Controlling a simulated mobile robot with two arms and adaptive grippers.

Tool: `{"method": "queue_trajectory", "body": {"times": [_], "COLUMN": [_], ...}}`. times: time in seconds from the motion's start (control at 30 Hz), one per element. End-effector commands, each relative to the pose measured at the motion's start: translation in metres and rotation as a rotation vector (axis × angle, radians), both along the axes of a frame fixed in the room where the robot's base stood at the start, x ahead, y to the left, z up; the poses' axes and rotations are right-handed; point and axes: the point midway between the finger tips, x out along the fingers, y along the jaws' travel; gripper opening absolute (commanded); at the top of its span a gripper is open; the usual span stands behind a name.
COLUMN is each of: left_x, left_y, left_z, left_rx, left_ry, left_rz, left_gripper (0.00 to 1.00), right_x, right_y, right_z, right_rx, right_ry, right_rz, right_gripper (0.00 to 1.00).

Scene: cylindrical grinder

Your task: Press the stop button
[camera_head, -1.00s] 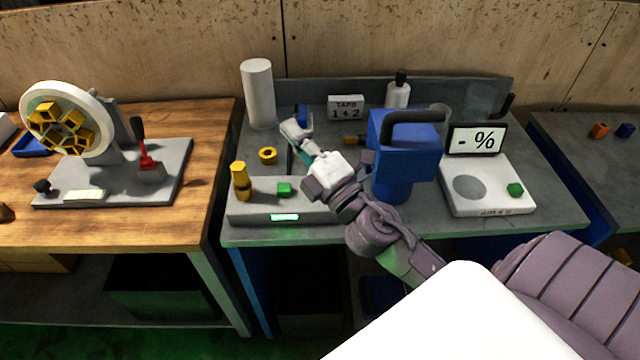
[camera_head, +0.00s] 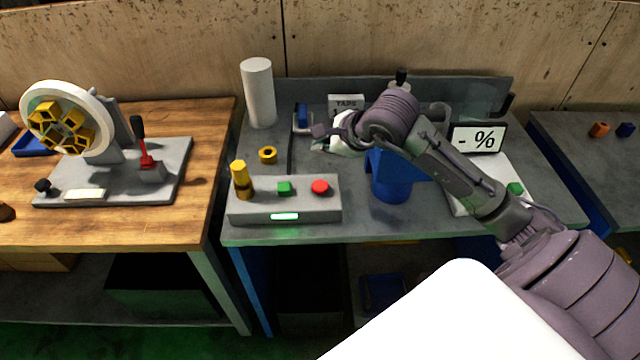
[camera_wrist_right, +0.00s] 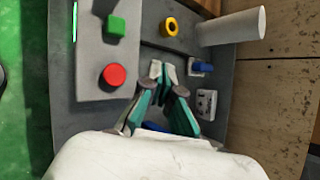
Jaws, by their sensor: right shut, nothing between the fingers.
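A red button (camera_head: 320,187), which looks like the stop button, sits at the right of the grey control box (camera_head: 262,212). A green button (camera_head: 284,188) is to its left. In the right wrist view the red button (camera_wrist_right: 113,75) is left of my right gripper (camera_wrist_right: 165,72), with a gap between them. My right gripper (camera_head: 322,147) is shut and empty, behind the control box, apart from the red button and beside the blue machine. My left gripper is not in view.
A blue machine (camera_head: 392,188) stands right of the control box, partly covered by my right arm. A yellow cylinder (camera_head: 241,180) is at the box's left end. A yellow ring (camera_head: 267,155) and a white cylinder (camera_head: 258,93) stand behind. A scale (camera_head: 478,200) is at the right.

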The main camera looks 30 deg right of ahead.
Motion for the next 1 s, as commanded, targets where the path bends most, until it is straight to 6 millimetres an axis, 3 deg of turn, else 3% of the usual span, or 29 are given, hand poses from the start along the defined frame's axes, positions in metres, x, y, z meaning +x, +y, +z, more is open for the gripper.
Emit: {"method": "queue_trajectory", "body": {"times": [0.33, 0.73, 0.8, 1.0], "left_x": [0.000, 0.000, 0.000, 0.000], "left_y": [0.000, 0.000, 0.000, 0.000], "left_z": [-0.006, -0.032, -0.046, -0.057], "left_rx": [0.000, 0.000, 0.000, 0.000], "left_ry": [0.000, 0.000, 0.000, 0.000], "left_rz": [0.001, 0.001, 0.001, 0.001], "left_gripper": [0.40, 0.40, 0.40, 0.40], "right_x": [0.000, -0.001, 0.000, 0.000], "right_y": [0.001, 0.002, 0.001, 0.001], "right_z": [-0.013, -0.067, -0.079, -0.089], "right_rx": [0.005, 0.007, 0.003, 0.004], "right_ry": [0.002, 0.001, 0.000, 0.000], "right_rz": [0.001, 0.001, 0.002, 0.001], "right_gripper": [0.00, 0.00, 0.00, 0.00]}}
